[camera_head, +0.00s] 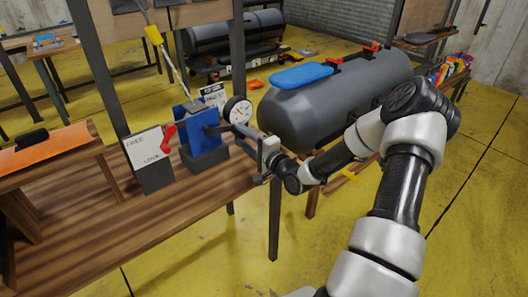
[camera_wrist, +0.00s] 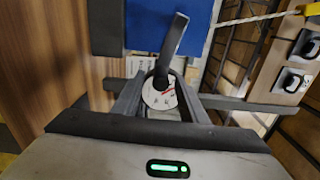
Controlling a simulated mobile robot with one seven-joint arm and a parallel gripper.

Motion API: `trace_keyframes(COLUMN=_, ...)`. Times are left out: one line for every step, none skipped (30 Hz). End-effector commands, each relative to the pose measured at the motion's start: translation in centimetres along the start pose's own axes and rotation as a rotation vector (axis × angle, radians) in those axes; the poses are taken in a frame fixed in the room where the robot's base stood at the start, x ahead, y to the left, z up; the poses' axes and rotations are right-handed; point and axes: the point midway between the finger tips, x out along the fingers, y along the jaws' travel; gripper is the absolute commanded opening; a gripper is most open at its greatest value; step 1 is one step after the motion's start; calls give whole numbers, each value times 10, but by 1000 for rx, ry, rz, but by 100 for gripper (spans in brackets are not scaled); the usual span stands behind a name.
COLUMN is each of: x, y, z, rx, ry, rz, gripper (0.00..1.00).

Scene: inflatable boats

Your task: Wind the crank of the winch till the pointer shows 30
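The winch is a blue block (camera_head: 200,127) on a dark base on the wooden bench, with a rope rising from it. Its round white dial (camera_head: 238,111) has a red pointer, clearer in the wrist view (camera_wrist: 158,98); the number is too small to read. The dark crank arm (camera_wrist: 174,42) reaches down to between my fingers. My gripper (camera_head: 236,130) is at the crank's outer end. In the wrist view my fingers stand apart on either side of that end, with the dial showing between them. Whether they touch it is hard to see.
A white FREE/LOCK plate (camera_head: 143,149) with a red lever (camera_head: 168,137) stands left of the winch. An orange-topped stand (camera_head: 45,150) is at the far left. A large grey boat tube (camera_head: 340,95) with a blue pad lies behind. The front of the bench (camera_head: 150,225) is clear.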

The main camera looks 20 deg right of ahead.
Motion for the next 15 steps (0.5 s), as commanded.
trace_keyframes(x=-12, y=-1, z=-2, rx=1, ry=4, rz=3, gripper=38)
trace_keyframes(x=-20, y=0, z=-1, rx=1, ry=3, rz=3, gripper=38)
trace_keyframes(x=-30, y=-1, z=-2, rx=1, ry=4, rz=2, gripper=38)
trace_keyframes(x=-37, y=0, z=-1, rx=2, ry=4, rz=3, gripper=38)
trace_keyframes(x=-45, y=0, z=-1, rx=2, ry=4, rz=4, gripper=38)
trace_keyframes(x=-55, y=0, z=-2, rx=2, ry=5, rz=3, gripper=38)
trace_keyframes(x=-63, y=0, z=-1, rx=2, ry=4, rz=3, gripper=38)
trace_keyframes(x=-70, y=-1, z=-1, rx=2, ry=4, rz=3, gripper=38)
trace_keyframes(x=-80, y=0, z=-2, rx=2, ry=5, rz=3, gripper=38)
trace_keyframes(x=-87, y=0, z=-1, rx=2, ry=4, rz=3, gripper=38)
trace_keyframes(x=-94, y=0, z=-1, rx=3, ry=5, rz=3, gripper=38)
trace_keyframes(x=-103, y=0, z=-1, rx=3, ry=3, rz=3, gripper=38)
trace_keyframes(x=-109, y=0, z=-1, rx=3, ry=4, rz=3, gripper=38)
trace_keyframes(x=-115, y=0, z=-1, rx=2, ry=3, rz=2, gripper=38)
trace_keyframes(x=-122, y=0, z=-1, rx=3, ry=4, rz=3, gripper=38)
